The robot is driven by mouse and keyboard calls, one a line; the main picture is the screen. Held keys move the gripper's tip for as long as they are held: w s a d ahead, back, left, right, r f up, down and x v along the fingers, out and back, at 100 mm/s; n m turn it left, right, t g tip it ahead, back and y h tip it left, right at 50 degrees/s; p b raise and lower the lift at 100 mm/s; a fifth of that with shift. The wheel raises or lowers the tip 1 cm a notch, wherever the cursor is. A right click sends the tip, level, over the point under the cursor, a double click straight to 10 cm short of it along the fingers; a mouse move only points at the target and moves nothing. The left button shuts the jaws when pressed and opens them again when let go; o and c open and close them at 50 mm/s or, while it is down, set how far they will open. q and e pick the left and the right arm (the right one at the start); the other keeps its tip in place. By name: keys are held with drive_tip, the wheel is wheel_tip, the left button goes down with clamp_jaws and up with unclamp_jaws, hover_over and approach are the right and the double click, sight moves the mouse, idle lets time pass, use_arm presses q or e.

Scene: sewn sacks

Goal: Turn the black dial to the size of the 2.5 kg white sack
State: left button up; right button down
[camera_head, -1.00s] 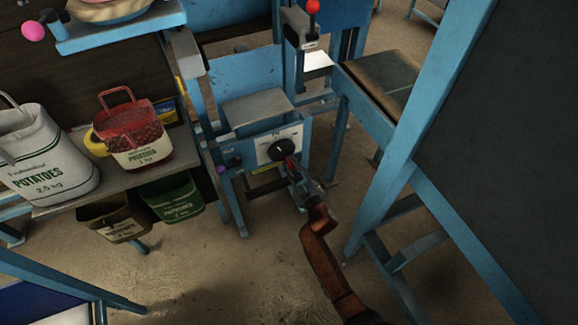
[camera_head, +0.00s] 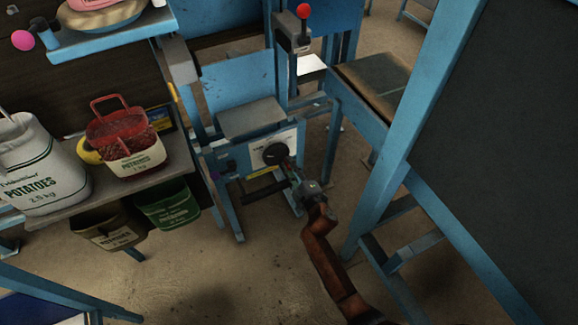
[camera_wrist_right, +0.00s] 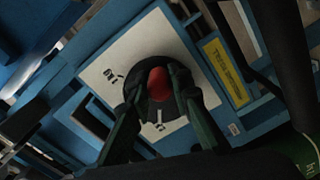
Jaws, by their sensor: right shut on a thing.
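The black dial (camera_head: 275,153) sits on a white plate on the front of a blue machine in the head view. My right gripper (camera_head: 292,172) reaches the dial from below right. In the wrist view both fingers of the right gripper (camera_wrist_right: 158,85) are closed around the dial's middle. The white sack (camera_head: 45,172), printed "POTATOES 2.5 kg", stands on the shelf at the left. My left gripper is not in view.
A red sack (camera_head: 128,140) stands beside the white sack. A brown sack (camera_head: 103,232) and a green sack (camera_head: 168,205) hang or sit below the shelf. A red-knobbed lever (camera_head: 303,12) rises behind the dial. A blue-framed dark panel (camera_head: 500,150) stands close at the right.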

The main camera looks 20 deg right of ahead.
idle(0.3)
drive_tip(key=c, duration=1.7)
unclamp_jaws()
drive_tip(key=shift+c, duration=0.2)
drive_tip(key=s, duration=1.2)
drive_tip(key=shift+d+r, duration=0.2)
